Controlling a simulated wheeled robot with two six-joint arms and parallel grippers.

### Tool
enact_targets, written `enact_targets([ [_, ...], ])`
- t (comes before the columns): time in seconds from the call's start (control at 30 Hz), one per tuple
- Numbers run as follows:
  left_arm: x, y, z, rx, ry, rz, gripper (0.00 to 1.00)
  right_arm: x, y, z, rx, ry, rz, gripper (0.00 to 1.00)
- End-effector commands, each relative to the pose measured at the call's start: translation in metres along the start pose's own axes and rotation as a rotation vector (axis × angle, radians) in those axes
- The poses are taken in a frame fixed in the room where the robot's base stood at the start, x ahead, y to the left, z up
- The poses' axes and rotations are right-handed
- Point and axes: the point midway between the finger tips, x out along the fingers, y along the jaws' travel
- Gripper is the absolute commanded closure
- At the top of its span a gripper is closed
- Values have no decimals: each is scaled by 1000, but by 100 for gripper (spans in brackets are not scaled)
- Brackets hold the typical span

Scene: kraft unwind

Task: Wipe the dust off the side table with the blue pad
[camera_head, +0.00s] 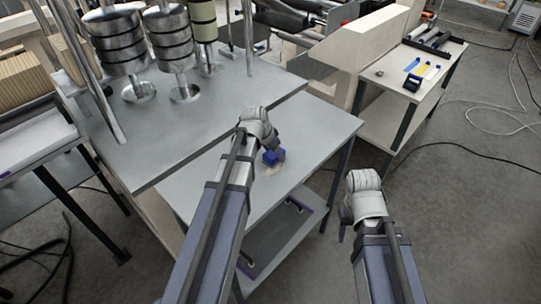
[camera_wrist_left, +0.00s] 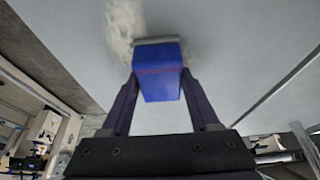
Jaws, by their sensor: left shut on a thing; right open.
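My left gripper (camera_wrist_left: 157,92) is shut on the blue pad (camera_wrist_left: 157,72), with one finger on each side of it. In the head view the blue pad (camera_head: 273,156) is at the side table (camera_head: 325,122), partly hidden by my left gripper (camera_head: 272,146). The pad's grey underside is at the tabletop; I cannot tell if it fully touches. A pale, powdery dust patch (camera_wrist_left: 122,25) lies beside and beyond the pad in the left wrist view. In the head view some dust (camera_head: 268,174) shows just below the pad. My right gripper (camera_head: 343,232) is open and empty, away from the table over the floor.
A larger grey bench (camera_head: 225,105) with stacked metal weights (camera_head: 118,45) adjoins the side table on the left. A lower shelf (camera_head: 270,245) sits under the side table. Another small table (camera_head: 440,72) with tools stands at the right. Open floor (camera_head: 450,190) lies right of my arms.

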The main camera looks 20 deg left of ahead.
Motion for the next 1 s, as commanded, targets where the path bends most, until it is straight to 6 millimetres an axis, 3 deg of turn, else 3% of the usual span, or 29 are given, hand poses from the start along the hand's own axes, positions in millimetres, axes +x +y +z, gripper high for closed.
enact_targets([
  [0.47, 8, 0, -17, 2, 0, 1, 83, 1, 0, 0, 0, 0, 0, 50],
  [0.8, 17, 0, -42, 2, 0, 1, 83, 0, 0, 0, 0, 0, 0, 50],
  [1.0, 17, 2, -43, 1, 0, 0, 83, 0, 0, 0, 0, 0, 0, 50],
])
